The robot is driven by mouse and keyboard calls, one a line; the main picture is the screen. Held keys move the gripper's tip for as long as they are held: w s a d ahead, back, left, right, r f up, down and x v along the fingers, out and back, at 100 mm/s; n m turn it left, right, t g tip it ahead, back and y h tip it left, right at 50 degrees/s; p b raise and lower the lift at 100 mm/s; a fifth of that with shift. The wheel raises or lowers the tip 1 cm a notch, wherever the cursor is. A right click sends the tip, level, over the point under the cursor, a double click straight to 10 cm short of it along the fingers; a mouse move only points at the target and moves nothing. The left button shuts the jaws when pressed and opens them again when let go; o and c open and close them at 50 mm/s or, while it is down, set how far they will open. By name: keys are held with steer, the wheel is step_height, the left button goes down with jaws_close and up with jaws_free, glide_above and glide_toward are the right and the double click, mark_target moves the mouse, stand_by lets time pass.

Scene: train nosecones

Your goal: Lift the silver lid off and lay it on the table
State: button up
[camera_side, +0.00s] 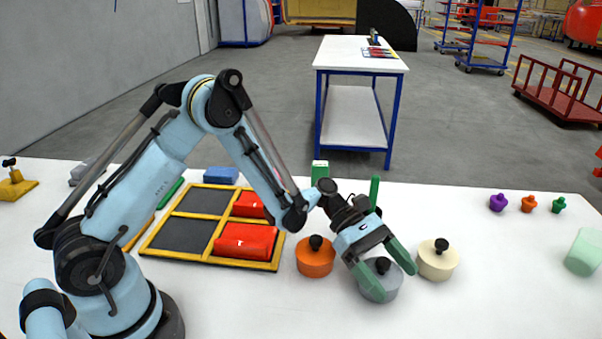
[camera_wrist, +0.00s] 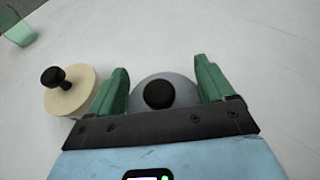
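A silver pot with a silver lid (camera_side: 378,275) and a black knob stands on the white table (camera_side: 470,300), right of centre in the side view. The silver lid (camera_wrist: 144,90) also shows in the wrist view, its black knob between my fingers. My gripper (camera_side: 383,258) is open around the knob, with green fingers on either side. In the wrist view my gripper (camera_wrist: 160,85) shows clear gaps between each finger and the knob. The lid sits on its pot. Whether the fingertips touch the lid cannot be told.
A cream pot (camera_side: 437,262) stands close on the right and an orange pot (camera_side: 315,260) on the left. A yellow-framed tray (camera_side: 205,257) with red blocks lies further left. Small coloured knobs (camera_side: 528,204) stand far right. The table front right is clear.

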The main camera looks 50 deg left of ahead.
steer(key=shift+f, duration=0.1)
jaws_close()
stand_by(0.4)
